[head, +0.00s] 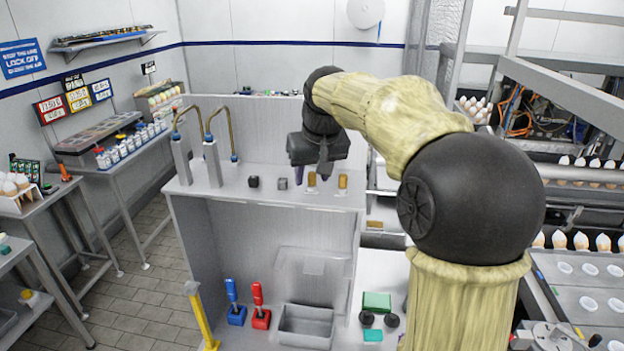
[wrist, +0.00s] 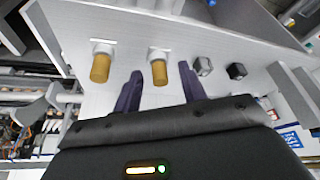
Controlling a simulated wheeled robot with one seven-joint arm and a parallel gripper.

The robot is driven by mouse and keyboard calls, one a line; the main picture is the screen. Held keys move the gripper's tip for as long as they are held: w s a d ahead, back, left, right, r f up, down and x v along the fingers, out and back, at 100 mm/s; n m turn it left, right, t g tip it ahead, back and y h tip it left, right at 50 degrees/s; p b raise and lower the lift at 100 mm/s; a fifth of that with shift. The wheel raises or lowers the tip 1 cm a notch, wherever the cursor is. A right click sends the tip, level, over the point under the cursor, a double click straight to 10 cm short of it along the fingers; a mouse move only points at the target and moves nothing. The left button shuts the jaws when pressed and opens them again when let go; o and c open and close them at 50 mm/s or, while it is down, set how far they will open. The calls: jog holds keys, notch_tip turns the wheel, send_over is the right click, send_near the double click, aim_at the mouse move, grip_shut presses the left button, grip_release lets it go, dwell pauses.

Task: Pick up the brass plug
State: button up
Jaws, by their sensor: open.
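Two brass-coloured plugs stand on the grey shelf top. One brass plug (head: 311,180) is below my gripper (head: 312,174) in the head view. My gripper is open and holds nothing. I cannot tell whether the fingertips are level with the plug or above it.
A grey block (head: 282,184) and a black block (head: 254,182) stand left of the plugs in the head view. Bent brass pipes on grey posts (head: 212,160) rise farther left. A panel (head: 262,120) stands behind. The shelf's front strip (head: 260,202) is clear.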

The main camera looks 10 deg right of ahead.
grip_shut()
jog(key=shift+r, duration=0.15)
notch_tip(320, 180, up, 10)
jog(key=shift+b, duration=0.4)
dwell(0.8)
notch_tip(320, 180, up, 5)
jog(key=p, duration=0.5)
send_over(313, 174)
dwell(0.9)
jog(key=shift+s+a+f, duration=0.1)
jog(key=shift+s+f, duration=0.05)
jog(key=shift+f, duration=0.05)
dwell(0.3)
